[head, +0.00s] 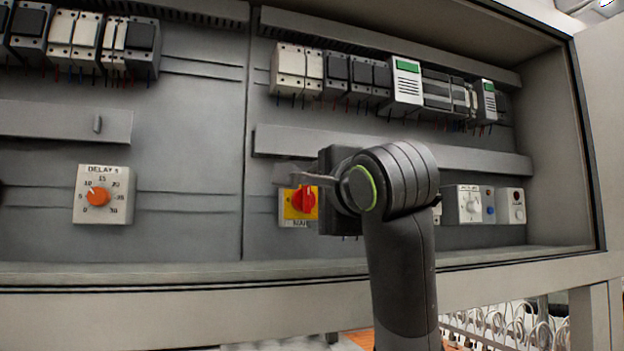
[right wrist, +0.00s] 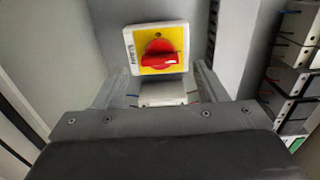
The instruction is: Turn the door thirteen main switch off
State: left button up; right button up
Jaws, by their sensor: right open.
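The main switch is a red rotary handle (head: 305,200) on a yellow plate with a pale surround, low on the cabinet's back panel. Its label below is partly readable as "MAIN"; no door number is legible. My right gripper (head: 288,178) is in front of its upper part and hides some of it. In the right wrist view the red handle (right wrist: 159,60) lies crosswise, just beyond and between the two spread fingers of the right gripper (right wrist: 158,75). The gripper is open and holds nothing; no contact with the handle is visible. My left gripper is out of view.
An orange "DELAY" dial (head: 97,196) sits to the left. A white dial box (head: 470,204) and small button boxes stand to the right. Breaker rows (head: 350,76) run above a grey duct (head: 470,155). The cabinet's lower lip (head: 150,275) crosses in front.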

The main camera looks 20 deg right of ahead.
aim_at(309, 199)
jog(key=shift+w+p, duration=0.55)
jog(key=shift+w, duration=1)
jog(key=c, duration=1)
